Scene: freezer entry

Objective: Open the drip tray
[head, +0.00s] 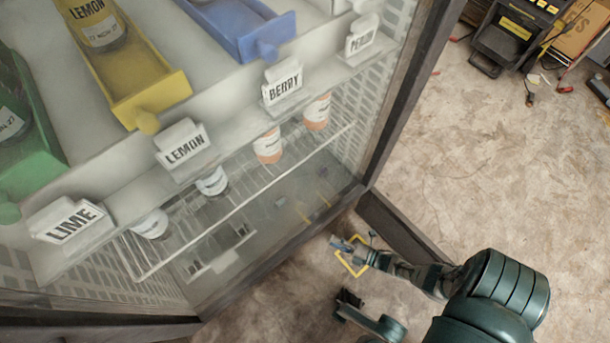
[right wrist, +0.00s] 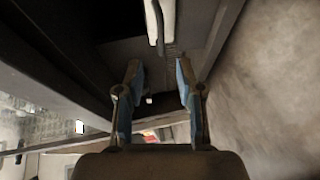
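My right gripper (head: 350,248) is just outside the freezer's lower front edge, low over the floor. In the right wrist view its two blue-grey fingers (right wrist: 158,78) are spread apart with nothing between them. Ahead of them is a dark, recessed surface with a pale upright bar (right wrist: 165,20) and a thin dark rod; a gap separates it from the fingertips. I cannot tell for certain whether this is the drip tray. A dark, gripper-like part (head: 350,302) on a teal link shows low in the head view; whether it is my left gripper is unclear.
The freezer's glass case (head: 230,270) fills the left, with a wire shelf (head: 240,205) holding several tubs. Above are a yellow bin (head: 150,95), a blue bin (head: 250,30) and a green bin (head: 30,150). Black equipment (head: 510,35) stands at upper right. The floor (head: 500,150) between is mostly clear.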

